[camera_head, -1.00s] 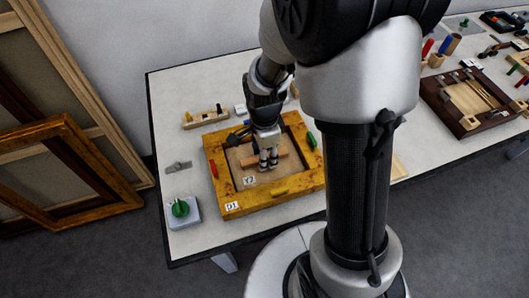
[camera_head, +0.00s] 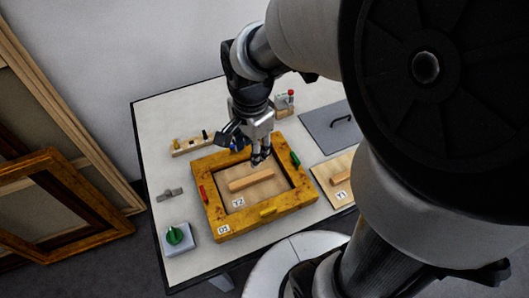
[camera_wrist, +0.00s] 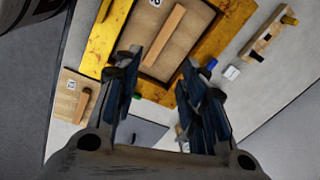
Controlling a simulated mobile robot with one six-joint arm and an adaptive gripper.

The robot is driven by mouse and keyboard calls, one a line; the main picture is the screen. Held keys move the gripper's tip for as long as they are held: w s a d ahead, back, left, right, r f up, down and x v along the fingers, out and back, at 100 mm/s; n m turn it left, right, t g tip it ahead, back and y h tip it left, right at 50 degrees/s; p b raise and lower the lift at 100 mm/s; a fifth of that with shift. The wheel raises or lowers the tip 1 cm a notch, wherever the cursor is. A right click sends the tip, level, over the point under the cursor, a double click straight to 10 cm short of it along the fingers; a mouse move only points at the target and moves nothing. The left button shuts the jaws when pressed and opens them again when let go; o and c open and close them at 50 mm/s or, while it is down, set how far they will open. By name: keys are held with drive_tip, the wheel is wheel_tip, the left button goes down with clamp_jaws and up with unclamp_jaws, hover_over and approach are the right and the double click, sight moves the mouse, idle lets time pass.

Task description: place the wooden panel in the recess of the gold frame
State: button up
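The gold frame (camera_head: 215,218), labelled D1, lies flat on the table. A wooden panel (camera_head: 262,194), labelled Y2, lies within its opening, with a raised wooden bar (camera_head: 251,179) on top; a dark gap shows along some edges. I cannot tell whether it is fully seated. The bar also shows in the wrist view (camera_wrist: 164,36), with the panel (camera_wrist: 188,42) inside the frame (camera_wrist: 226,28). My gripper (camera_head: 260,158) is above the frame's back part, apart from the bar. In the wrist view its fingers (camera_wrist: 160,64) are spread with nothing between them.
A second wooden panel (camera_head: 322,178), labelled Y1, lies right of the frame. A grey plate with a handle (camera_head: 340,122) lies behind it. A green-knobbed box (camera_head: 178,238) stands front left and a small peg rack (camera_head: 192,145) back left. Red, green and yellow pieces sit on the frame.

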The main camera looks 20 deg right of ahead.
drive_tip(key=s+r+n+t, duration=0.3)
drive_tip(key=s+r+n, duration=0.7)
drive_tip(key=s+n, duration=0.3)
drive_tip(key=shift+n+t, duration=0.4)
drive_tip(key=shift+n, duration=0.4)
drive_tip(key=shift+d+r, duration=0.1)
drive_tip(key=shift+d, duration=0.05)
